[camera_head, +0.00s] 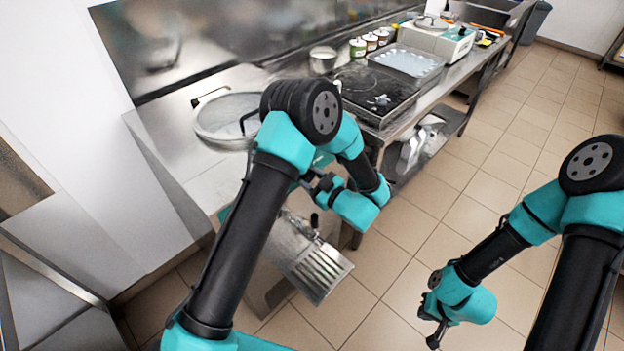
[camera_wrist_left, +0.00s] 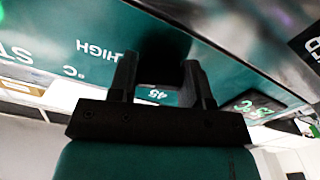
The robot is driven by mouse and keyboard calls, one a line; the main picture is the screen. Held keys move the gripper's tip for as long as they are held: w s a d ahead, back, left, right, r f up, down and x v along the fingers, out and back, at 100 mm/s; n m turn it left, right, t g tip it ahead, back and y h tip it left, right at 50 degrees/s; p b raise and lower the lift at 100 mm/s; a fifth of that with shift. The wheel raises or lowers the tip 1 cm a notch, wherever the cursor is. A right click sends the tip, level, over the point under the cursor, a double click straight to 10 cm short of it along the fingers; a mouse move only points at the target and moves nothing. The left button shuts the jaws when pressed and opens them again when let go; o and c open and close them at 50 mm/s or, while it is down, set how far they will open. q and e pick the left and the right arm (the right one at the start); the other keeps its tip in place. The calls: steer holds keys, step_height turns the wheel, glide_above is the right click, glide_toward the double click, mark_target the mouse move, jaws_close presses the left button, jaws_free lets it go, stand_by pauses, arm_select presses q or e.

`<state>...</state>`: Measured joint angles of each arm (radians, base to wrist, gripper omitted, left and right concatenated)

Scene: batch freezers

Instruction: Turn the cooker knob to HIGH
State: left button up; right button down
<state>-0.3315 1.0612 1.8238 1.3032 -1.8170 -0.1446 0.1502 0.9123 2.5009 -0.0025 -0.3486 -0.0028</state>
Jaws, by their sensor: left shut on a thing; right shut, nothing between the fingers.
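The cooker's teal front panel (camera_wrist_left: 90,20) fills the top of the left wrist view, with the word HIGH (camera_wrist_left: 95,50) upside down. A dark knob (camera_wrist_left: 160,60) sits beside that word, between the two fingers of my left gripper (camera_wrist_left: 158,72). My left gripper is shut on it; its pointer direction is too dark to read. In the head view my left gripper (camera_head: 311,182) is at the bench's front, and my own arm hides most of the cooker and the knob. My right gripper (camera_head: 434,335) is shut and empty, above the floor at the lower right.
A large round pan (camera_head: 222,122) stands on the steel bench (camera_head: 165,135). A black hob (camera_head: 372,92), a small pot (camera_head: 323,58), jars (camera_head: 371,42) and a tray (camera_head: 408,60) are further along. A slotted metal unit (camera_head: 322,270) is below. Tiled floor at right is clear.

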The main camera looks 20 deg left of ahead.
arm_select(q)
steer(key=shift+m, duration=0.3)
steer(key=o, duration=0.9)
steer(key=shift+d, duration=0.15)
steer(key=v, duration=1.7)
steer(key=x, duration=1.5)
steer(key=shift+s+d, duration=0.1)
